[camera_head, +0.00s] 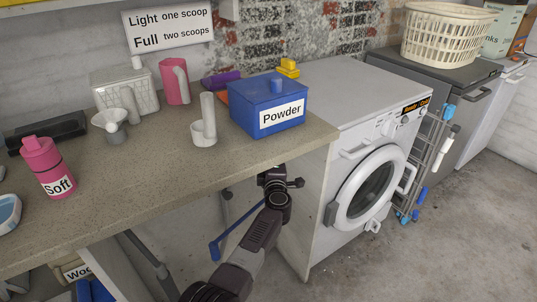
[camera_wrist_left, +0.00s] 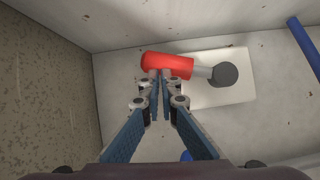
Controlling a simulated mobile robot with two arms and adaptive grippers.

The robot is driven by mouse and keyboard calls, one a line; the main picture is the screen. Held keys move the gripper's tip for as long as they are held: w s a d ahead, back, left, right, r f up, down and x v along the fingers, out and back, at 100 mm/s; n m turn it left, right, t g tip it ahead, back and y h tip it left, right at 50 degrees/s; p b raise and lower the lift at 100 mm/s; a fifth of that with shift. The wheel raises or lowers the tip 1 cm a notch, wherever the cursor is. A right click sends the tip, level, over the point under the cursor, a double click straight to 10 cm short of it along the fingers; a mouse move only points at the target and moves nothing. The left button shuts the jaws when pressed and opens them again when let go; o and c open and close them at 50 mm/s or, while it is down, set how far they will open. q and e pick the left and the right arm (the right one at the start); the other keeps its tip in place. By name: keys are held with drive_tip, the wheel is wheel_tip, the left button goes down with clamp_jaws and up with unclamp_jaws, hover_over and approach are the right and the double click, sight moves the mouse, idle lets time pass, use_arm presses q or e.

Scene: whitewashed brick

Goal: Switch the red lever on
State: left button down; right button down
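The red lever (camera_wrist_left: 165,65) shows only in the left wrist view. Its red handle lies sideways, and a grey stem joins it to a dark round pivot (camera_wrist_left: 225,74) on a pale plate (camera_wrist_left: 236,94). My left gripper (camera_wrist_left: 161,90) has its fingers together with no clear gap, its tips at the red handle's lower side. The tips overlap the handle in the picture; I cannot tell whether they press on it. In the head view the left gripper (camera_head: 272,178) is beside the counter's front edge, and the lever is hidden there. My right gripper is not in view.
The counter (camera_head: 180,185) overhangs to the left, holding a blue powder box (camera_head: 258,95), cups and a pink bottle (camera_head: 48,165). A washing machine (camera_head: 365,185) stands right. A blue pole (camera_wrist_left: 305,43) is near the lever plate.

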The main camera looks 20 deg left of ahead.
use_arm(q)
drive_tip(key=shift+w+d+r, duration=0.15)
drive_tip(key=shift+w+r, duration=0.2)
drive_tip(key=shift+w, duration=0.05)
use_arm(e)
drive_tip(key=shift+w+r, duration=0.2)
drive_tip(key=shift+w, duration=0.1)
use_arm(q)
drive_tip(key=shift+f, duration=0.15)
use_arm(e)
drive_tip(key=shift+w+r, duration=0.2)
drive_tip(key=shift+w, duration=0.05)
use_arm(q)
drive_tip(key=shift+d, duration=0.1)
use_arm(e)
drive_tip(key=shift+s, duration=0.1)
